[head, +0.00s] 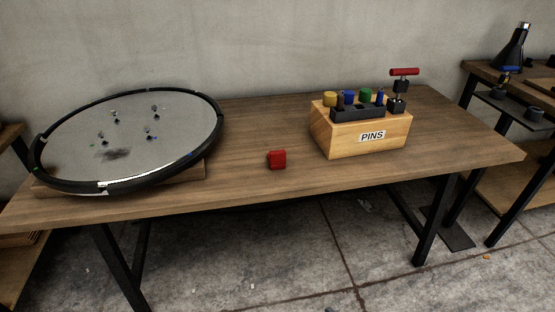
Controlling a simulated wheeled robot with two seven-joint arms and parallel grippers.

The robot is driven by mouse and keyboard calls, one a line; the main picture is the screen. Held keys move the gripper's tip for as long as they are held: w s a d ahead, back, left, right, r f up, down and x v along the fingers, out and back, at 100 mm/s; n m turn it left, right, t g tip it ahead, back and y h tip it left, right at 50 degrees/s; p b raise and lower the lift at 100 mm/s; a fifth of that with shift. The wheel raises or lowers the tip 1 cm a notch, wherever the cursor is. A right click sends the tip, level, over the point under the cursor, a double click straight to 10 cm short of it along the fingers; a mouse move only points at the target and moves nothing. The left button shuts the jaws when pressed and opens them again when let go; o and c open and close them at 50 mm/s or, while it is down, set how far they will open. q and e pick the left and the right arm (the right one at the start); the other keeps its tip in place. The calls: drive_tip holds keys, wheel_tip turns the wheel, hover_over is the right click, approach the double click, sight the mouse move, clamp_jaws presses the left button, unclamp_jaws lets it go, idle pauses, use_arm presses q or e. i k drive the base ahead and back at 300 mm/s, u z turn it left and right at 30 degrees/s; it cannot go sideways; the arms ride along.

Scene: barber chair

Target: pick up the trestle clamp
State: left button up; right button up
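No thing in view is labelled as the trestle clamp, and I cannot tell for sure which it is. A small black tool with a red T-shaped handle (404,72) stands upright at the right end of the wooden PINS box (333,138) and looks clamp-like. A similar dark piece with a blue bar handle (511,69) stands on the rack at the right. A small red block (277,159) lies on the table near its front edge, left of the box. Neither of my grippers shows in the head view.
The brown wooden table (250,180) has dark metal legs. A large grey disc with a black rim (75,186) lies tilted at its left, bearing small pins. A dark rack (485,72) with a black conical thing (515,46) stands at the right. The table's middle is mostly clear.

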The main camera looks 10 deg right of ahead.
sight(276, 160)
drive_tip(key=z, duration=0.15)
drive_tip(key=i, duration=0.85)
drive_tip(key=u, duration=0.05)
